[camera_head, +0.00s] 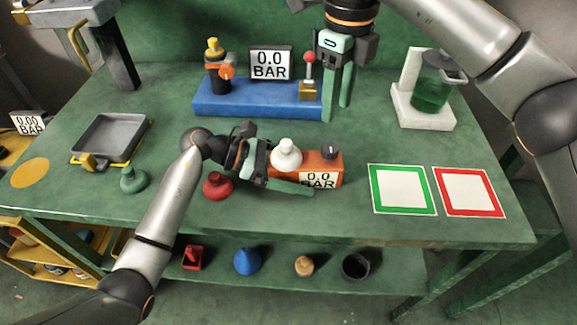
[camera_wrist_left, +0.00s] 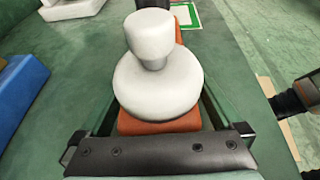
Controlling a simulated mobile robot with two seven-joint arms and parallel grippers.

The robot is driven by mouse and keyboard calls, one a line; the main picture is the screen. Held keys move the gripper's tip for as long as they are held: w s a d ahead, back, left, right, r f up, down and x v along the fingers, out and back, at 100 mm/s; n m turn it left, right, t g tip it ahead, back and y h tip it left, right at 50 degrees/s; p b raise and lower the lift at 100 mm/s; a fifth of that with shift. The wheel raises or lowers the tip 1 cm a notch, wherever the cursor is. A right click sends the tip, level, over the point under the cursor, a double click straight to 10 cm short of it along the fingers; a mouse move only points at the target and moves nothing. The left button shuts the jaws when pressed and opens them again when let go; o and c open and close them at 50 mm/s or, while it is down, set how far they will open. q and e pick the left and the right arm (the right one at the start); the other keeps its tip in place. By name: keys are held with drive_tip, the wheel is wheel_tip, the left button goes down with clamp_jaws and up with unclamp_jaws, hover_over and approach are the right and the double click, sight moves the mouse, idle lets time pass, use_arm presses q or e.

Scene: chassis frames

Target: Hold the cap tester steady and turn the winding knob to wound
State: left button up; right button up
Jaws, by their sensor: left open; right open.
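The cap tester is an orange box (camera_head: 332,165) with a "0.0 BAR" display (camera_head: 319,180). A white round cap (camera_head: 287,155) sits on its left part and a dark knob (camera_head: 330,151) on its right end. My left gripper (camera_head: 285,170) is open around the tester's left part. In the left wrist view, the fingers (camera_wrist_left: 160,112) lie on both sides of the orange body (camera_wrist_left: 160,127) below the white cap (camera_wrist_left: 155,75); contact cannot be told. My right gripper (camera_head: 336,108) is open, pointing down by the blue rig's right end, behind the knob and apart from it.
A blue rig (camera_head: 250,100) with a display and red-topped lever stands behind. A red cap (camera_head: 217,187), green cap (camera_head: 133,180) and grey tray (camera_head: 112,136) lie left. Green (camera_head: 402,210) and red (camera_head: 494,213) framed squares lie right. A green jar (camera_head: 431,92) stands at back right.

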sight(331, 147)
use_arm(q)
drive_tip(key=shift+c, duration=0.2)
clamp_jaws()
use_arm(e)
drive_tip(key=o, duration=0.3)
drive_tip(key=shift+n, duration=0.3)
drive_tip(key=shift+o, duration=0.3)
drive_tip(key=n, duration=0.4)
drive_tip(key=shift+r, duration=0.3)
wheel_tip(331, 147, down, 10)
drive_tip(key=n, duration=1.3)
drive_tip(key=shift+f+n, duration=0.2)
drive_tip(key=shift+n, duration=0.2)
drive_tip(key=shift+c, duration=0.4)
